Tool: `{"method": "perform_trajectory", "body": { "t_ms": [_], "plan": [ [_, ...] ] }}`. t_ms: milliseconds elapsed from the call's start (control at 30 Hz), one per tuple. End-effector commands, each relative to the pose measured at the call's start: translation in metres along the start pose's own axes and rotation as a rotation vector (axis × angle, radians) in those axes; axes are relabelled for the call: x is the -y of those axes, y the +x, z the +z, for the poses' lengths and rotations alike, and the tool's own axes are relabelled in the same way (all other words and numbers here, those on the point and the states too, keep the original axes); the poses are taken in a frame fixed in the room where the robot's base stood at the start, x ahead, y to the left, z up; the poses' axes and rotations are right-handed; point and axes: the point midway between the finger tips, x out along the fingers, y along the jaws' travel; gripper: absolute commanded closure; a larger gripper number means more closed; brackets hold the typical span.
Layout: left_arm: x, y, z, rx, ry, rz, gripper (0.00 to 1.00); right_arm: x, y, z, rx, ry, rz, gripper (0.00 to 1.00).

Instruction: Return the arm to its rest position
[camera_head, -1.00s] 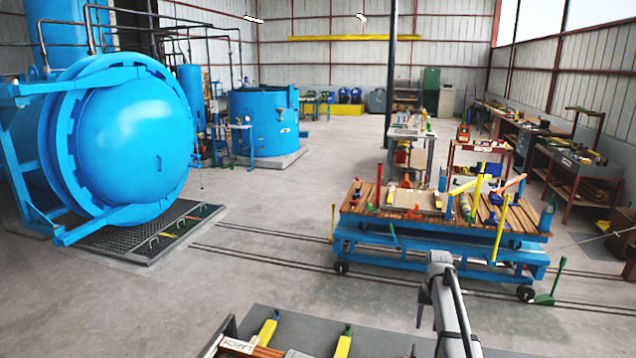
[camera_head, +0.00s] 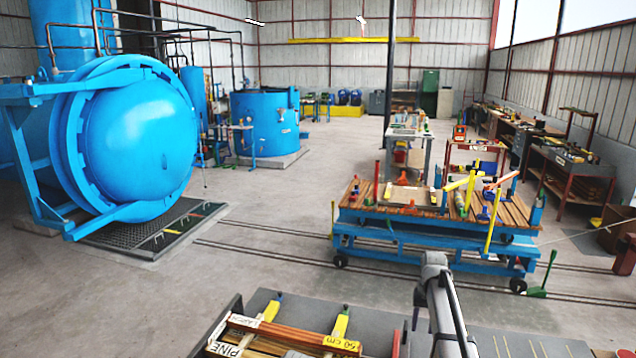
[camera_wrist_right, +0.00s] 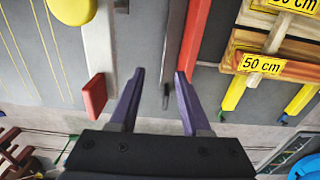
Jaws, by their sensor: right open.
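My right arm (camera_head: 440,305) comes up from the bottom edge of the head view, right of centre, over the near bench. My right gripper (camera_wrist_right: 159,72) shows in the right wrist view with its two purple fingers spread apart. Nothing is held between them. Behind the fingers is a grey bench top (camera_wrist_right: 55,65) with a flat grey bar (camera_wrist_right: 173,45) and a red bar (camera_wrist_right: 194,45) lying on it. The fingers appear apart from these, but the exact distance is unclear. My left gripper is not in view.
The near bench holds planks with "50 cm" (camera_head: 341,344) and "PINE" (camera_head: 222,348) labels. Beyond it stands a loaded blue trolley (camera_head: 430,260) on rails. The big blue autoclave (camera_head: 140,140) is at the left. The floor (camera_head: 240,265) between is largely clear.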

Motion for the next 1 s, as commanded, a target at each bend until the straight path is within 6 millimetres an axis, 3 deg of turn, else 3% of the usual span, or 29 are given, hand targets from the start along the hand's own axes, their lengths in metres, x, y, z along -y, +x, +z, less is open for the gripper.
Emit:
{"method": "perform_trajectory", "body": {
  "t_ms": [267,467,567,667,800,900,1000],
  "plan": [
    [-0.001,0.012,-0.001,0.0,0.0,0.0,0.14,0.033,0.012,0.039,0.005,-0.06,0.009,0.53],
    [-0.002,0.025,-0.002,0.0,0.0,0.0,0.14,0.069,0.025,0.087,0.009,-0.133,0.022,0.53],
    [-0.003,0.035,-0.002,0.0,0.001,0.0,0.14,0.091,0.035,0.122,0.012,-0.186,0.031,0.53],
    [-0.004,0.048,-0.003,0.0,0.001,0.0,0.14,0.115,0.048,0.171,0.016,-0.257,0.042,0.53],
    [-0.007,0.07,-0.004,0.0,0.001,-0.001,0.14,0.145,0.07,0.259,0.022,-0.386,0.066,0.53],
    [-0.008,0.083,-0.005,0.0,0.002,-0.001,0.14,0.157,0.082,0.311,0.023,-0.467,0.08,0.53],
    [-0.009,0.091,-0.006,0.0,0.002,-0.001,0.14,0.161,0.09,0.349,0.024,-0.528,0.093,0.53]
  ]
}}
